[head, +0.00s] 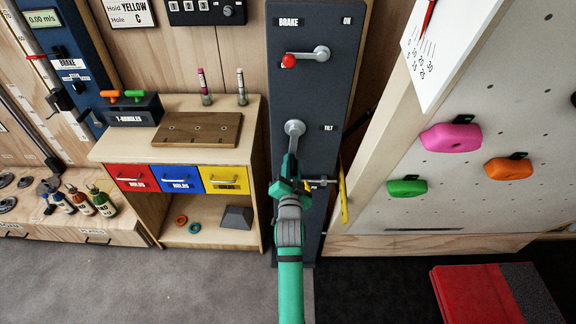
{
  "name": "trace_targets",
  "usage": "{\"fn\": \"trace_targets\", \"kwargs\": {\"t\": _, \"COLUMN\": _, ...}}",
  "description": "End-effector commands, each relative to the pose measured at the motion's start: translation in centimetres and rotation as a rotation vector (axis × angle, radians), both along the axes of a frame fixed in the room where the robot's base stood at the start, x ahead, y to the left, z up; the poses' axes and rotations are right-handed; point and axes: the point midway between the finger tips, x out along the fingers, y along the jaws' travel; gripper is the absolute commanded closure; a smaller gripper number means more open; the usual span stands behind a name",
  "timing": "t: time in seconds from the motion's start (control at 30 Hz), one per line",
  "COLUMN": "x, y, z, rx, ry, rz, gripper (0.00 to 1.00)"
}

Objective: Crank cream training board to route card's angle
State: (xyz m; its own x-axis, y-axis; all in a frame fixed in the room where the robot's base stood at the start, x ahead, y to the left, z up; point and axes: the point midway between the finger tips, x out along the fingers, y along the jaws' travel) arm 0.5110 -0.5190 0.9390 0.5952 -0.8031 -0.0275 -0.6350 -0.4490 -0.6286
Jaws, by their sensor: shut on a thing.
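The cream training board (480,110) fills the right side of the head view, tilted, with pink, orange and green holds. An angle scale (432,55) with a red needle (429,16) is fixed at its upper left. The needle's tip is near the top of the numbers; its exact reading is hard to tell. The tilt crank (296,130) sits on the dark panel (318,100), its arm pointing down. My gripper (297,170) is shut on the crank's lower end and hides its grip.
Above the crank, a brake lever (310,55) with a red knob points left, away from the "ON" label. A small orange-handled part (309,186) is close beside my gripper. A wooden cabinet (245,128) stands left, a red pad (470,295) lies lower right. Grey floor is clear at lower left.

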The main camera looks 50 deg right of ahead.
Motion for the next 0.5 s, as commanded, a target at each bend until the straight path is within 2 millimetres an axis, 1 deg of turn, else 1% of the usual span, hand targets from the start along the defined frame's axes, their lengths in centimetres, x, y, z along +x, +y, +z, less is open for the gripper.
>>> {"fn": "trace_targets", "kwargs": {"t": 0.03, "x": -0.18, "y": -0.17, "z": 0.67, "rx": -0.011, "ry": -0.008, "rz": -0.004, "gripper": 0.7}}
{"fn": "trace_targets", "kwargs": {"t": 0.07, "x": -0.19, "y": -0.18, "z": 0.64, "rx": -0.01, "ry": -0.007, "rz": -0.005, "gripper": 0.63}}
{"fn": "trace_targets", "kwargs": {"t": 0.1, "x": -0.22, "y": -0.19, "z": 0.58, "rx": -0.009, "ry": -0.007, "rz": -0.005, "gripper": 0.59}}
{"fn": "trace_targets", "kwargs": {"t": 0.37, "x": -0.24, "y": -0.17, "z": 0.33, "rx": -0.005, "ry": -0.004, "rz": -0.005, "gripper": 0.59}}
{"fn": "trace_targets", "kwargs": {"t": 0.5, "x": -0.58, "y": 0.32, "z": 0.19, "rx": -0.005, "ry": -0.001, "rz": -0.005, "gripper": 0.59}}
